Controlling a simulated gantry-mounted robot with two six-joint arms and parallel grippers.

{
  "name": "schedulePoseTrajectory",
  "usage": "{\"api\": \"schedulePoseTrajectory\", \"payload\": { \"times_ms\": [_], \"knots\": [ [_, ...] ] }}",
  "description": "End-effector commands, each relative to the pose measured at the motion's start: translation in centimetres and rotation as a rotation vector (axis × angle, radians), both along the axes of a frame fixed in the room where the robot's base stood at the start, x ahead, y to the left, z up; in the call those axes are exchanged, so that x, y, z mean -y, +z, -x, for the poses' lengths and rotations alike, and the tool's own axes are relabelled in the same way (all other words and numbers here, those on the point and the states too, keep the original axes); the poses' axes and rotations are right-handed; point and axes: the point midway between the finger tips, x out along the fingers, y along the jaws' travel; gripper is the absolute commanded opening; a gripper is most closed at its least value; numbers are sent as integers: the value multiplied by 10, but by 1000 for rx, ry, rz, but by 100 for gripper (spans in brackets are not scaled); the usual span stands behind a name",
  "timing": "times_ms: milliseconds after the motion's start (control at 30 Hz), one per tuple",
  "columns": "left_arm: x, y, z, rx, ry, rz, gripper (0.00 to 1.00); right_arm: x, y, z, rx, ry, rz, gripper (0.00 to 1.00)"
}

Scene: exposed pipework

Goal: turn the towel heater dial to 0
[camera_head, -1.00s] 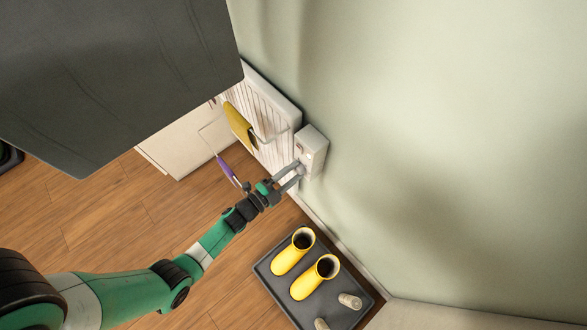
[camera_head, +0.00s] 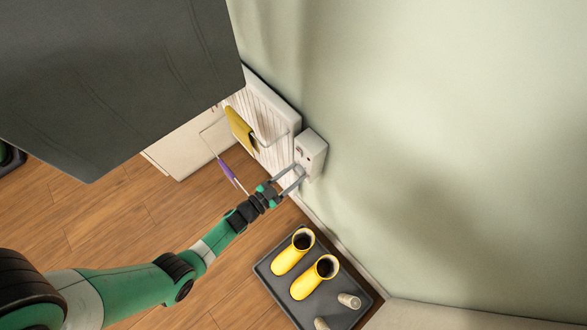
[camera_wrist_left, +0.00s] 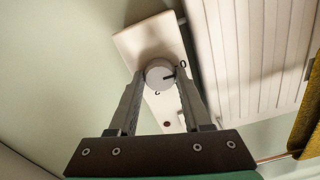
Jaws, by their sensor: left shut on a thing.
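The towel heater's control box (camera_head: 313,143) is a pale box on the wall beside the white ribbed heater (camera_head: 272,128). In the left wrist view, the round grey dial (camera_wrist_left: 158,73) sits on the box, with a dark pointer mark on its right side. A 0-like mark (camera_wrist_left: 183,65) is printed to the right of the dial, and another small mark lies below it. My left gripper (camera_head: 300,171) reaches the front of the box. In the wrist view its fingers (camera_wrist_left: 160,79) are shut on the dial, one on each side. My right gripper is not in view.
A yellow towel (camera_head: 240,128) hangs on the heater. A purple-handled tool (camera_head: 228,172) shows left of my gripper. A dark tray (camera_head: 276,285) with yellow boots (camera_head: 292,252) stands on the floor below. A large dark panel (camera_head: 110,80) fills the upper left.

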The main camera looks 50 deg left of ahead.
Motion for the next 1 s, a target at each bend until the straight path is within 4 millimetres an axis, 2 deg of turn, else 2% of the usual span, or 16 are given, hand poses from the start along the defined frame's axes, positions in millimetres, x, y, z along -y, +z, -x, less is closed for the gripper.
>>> {"api": "schedulePoseTrajectory", "payload": {
  "times_ms": [633,667,700,800,1000],
  "knots": [
    [0,1,0,3,-1,58,0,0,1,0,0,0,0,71],
    [0,1,0,3,-1,58,52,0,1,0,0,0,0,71],
    [0,1,0,3,-1,57,59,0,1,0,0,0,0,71],
    [0,1,0,2,-1,57,77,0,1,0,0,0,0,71],
    [0,1,0,1,0,56,79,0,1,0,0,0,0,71]
  ]
}}
